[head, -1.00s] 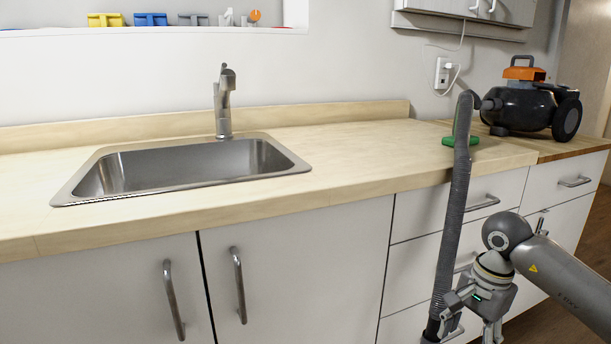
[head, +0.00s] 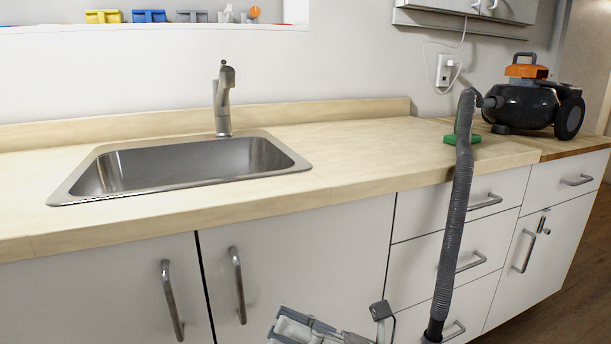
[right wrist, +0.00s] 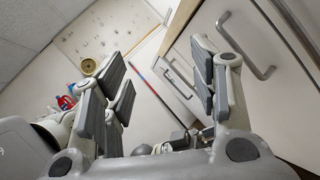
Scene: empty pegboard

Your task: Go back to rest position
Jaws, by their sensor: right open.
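My right gripper (head: 345,328) shows only in part at the bottom edge of the head view, in front of the lower cabinet doors and left of the hanging hose. In the right wrist view its two grey fingers (right wrist: 165,85) stand wide apart, with nothing between the pads. My left gripper is not in the head view.
A black and orange vacuum (head: 530,100) stands on the counter (head: 370,140) at the right. Its grey hose (head: 460,200) hangs down before the drawers. A steel sink (head: 185,165) is at the left. A pegboard (right wrist: 110,30) shows in the right wrist view.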

